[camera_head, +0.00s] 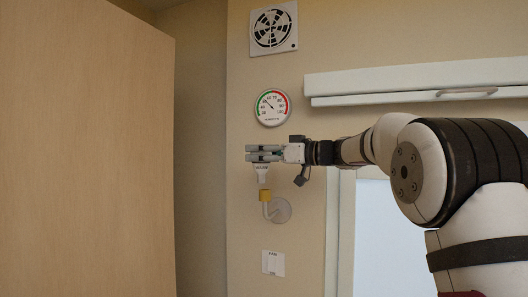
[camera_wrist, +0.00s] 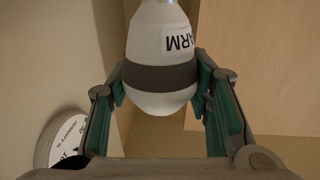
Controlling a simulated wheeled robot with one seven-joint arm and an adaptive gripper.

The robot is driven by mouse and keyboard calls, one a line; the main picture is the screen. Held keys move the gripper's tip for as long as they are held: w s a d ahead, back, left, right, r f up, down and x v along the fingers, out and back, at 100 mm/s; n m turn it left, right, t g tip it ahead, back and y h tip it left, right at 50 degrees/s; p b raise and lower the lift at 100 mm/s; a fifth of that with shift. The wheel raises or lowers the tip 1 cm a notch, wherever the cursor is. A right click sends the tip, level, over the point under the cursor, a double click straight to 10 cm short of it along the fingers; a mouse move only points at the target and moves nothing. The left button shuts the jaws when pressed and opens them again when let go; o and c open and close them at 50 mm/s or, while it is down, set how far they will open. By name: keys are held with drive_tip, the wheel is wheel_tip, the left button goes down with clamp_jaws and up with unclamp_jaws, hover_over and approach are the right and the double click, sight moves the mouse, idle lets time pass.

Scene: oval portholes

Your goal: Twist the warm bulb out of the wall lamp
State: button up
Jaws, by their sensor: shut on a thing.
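The white bulb (camera_head: 263,172) hangs cap down from my gripper (camera_head: 262,153) in the head view. It looks upright. The wall lamp has a yellowish socket (camera_head: 265,196) on a bent white arm with a round wall plate (camera_head: 281,210). The bulb's lower end is above the socket, with a small gap that shows wall between them. In the wrist view the bulb (camera_wrist: 160,105) carries the letters "ARM" and a dark band. My gripper's green-padded fingers (camera_wrist: 160,82) are shut on both sides of its wide part.
A round humidity dial (camera_head: 272,107) is on the wall just above my gripper, with a vent (camera_head: 273,29) higher up. A small label plate (camera_head: 273,262) is below the lamp. A large wooden panel (camera_head: 85,150) fills the left. A pale rail or cabinet (camera_head: 420,82) is at right.

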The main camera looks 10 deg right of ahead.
drive_tip(key=s+a, duration=0.5)
drive_tip(key=s, duration=0.2)
drive_tip(key=shift+a, duration=0.15)
idle(0.6)
drive_tip(key=shift+f, duration=0.1)
